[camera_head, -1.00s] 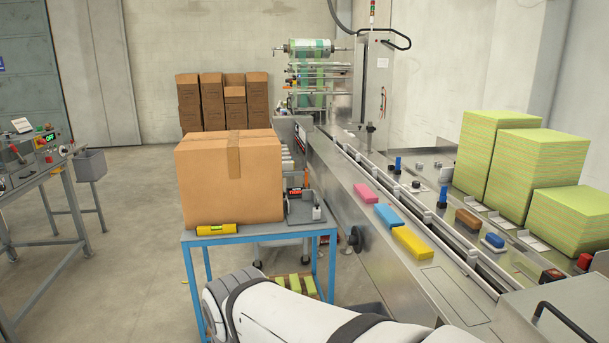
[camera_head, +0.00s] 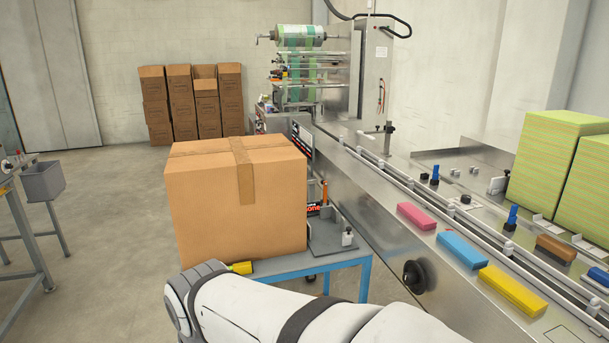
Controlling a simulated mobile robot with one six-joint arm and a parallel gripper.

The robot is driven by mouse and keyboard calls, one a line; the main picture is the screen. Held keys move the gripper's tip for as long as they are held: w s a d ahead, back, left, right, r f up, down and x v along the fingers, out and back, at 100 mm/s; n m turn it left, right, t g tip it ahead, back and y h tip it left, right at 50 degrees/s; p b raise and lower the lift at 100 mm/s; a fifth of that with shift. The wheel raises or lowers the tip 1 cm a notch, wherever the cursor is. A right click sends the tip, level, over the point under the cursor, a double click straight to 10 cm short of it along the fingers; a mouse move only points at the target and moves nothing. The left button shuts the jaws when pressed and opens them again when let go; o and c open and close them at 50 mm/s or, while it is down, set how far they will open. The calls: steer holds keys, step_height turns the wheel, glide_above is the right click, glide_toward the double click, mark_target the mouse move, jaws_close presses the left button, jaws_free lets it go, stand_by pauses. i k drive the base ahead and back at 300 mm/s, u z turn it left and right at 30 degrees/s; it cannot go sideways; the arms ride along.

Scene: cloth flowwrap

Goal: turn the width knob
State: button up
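A round black knob (camera_head: 414,277) sits on the side panel of the steel conveyor (camera_head: 370,215), below the coloured packs. I see no label that tells whether it is the width knob. Blue upright handles (camera_head: 511,218) and small black knobs (camera_head: 466,199) also stand along the conveyor deck. My white arm crosses the bottom of the picture, left of and below the round black knob. My gripper is out of view, so its state and its distance from any knob do not show.
A large cardboard box (camera_head: 205,211) stands on a blue-framed table (camera_head: 316,262) beside the conveyor. Pink (camera_head: 417,216), blue (camera_head: 461,250) and yellow (camera_head: 512,290) packs lie on the conveyor. Green stacks (camera_head: 545,167) stand at right. The floor at left is clear near the box.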

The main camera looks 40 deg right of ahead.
mark_target(466, 199)
steer(key=u, duration=0.1)
steer(key=i, duration=1.5)
steer(key=z, duration=3.3)
steer(key=i, duration=1)
steer(key=z, duration=0.05)
